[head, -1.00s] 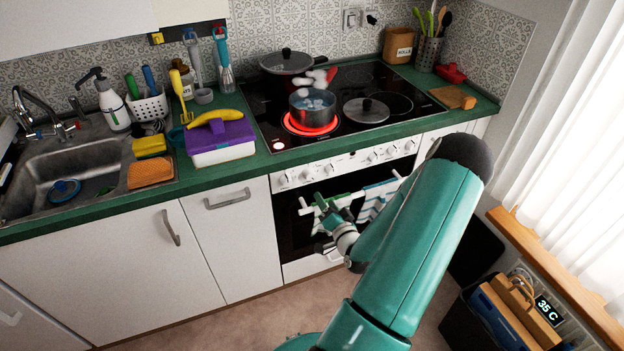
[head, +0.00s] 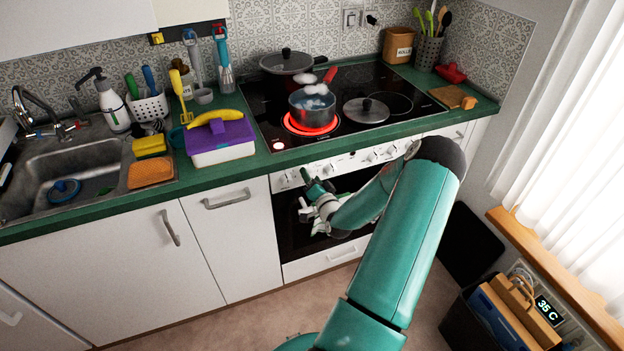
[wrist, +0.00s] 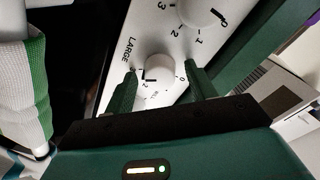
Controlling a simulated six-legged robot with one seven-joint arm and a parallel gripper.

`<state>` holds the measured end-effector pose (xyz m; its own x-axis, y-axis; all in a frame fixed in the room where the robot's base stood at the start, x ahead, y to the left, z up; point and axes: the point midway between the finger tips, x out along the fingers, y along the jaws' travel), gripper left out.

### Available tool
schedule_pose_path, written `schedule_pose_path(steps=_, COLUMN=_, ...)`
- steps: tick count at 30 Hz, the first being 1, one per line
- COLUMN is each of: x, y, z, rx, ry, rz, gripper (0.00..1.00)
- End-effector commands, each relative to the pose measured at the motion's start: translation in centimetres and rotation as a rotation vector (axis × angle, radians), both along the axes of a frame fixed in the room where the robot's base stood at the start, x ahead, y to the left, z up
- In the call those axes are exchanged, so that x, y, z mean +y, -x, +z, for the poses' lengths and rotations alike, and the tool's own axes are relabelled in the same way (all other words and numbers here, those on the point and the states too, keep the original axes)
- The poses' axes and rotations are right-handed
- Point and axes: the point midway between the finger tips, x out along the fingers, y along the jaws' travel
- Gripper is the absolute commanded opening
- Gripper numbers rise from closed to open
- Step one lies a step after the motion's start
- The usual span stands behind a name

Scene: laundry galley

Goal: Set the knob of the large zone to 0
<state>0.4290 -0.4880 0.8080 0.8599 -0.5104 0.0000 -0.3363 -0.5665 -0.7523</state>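The knob marked LARGE (wrist: 160,67) is white, on the white control panel (wrist: 140,20), in the wrist view. Digits ring it, with 0 at its lower right and 2 at its lower left. A dark mark on its left side lies near the 2; its exact setting is hard to read. My gripper (wrist: 159,77) is open, one finger on each side of this knob, with gaps visible. In the head view my gripper (head: 308,182) is at the left part of the stove's knob row. A glowing red zone (head: 290,126) lies under a steaming pot (head: 312,106).
Another knob (wrist: 198,10) is close by on the panel. A towel (wrist: 20,95) hangs at the left in the wrist view. A lidded pan (head: 287,62) and a loose lid (head: 366,110) are on the hob. A purple-lidded box (head: 222,150) stands left of it.

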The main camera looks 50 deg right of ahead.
Motion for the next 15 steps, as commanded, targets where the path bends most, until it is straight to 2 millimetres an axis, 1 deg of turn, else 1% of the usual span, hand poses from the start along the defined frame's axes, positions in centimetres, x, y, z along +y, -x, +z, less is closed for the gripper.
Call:
schedule_pose_path(steps=1, x=0.00, y=0.01, z=0.01, rx=0.000, ry=0.000, rz=0.000, gripper=0.48)
schedule_pose_path(steps=5, x=0.00, y=0.02, z=0.01, rx=0.000, ry=0.000, rz=0.000, gripper=0.22)
schedule_pose_path(steps=6, x=0.01, y=0.03, z=0.01, rx=0.000, ry=0.000, rz=0.000, gripper=0.14)
schedule_pose_path(steps=7, x=0.01, y=0.03, z=0.01, rx=0.000, ry=0.000, rz=0.000, gripper=0.12)
schedule_pose_path(steps=15, x=0.03, y=0.03, z=-0.01, rx=0.011, ry=0.017, rz=0.001, gripper=0.12)
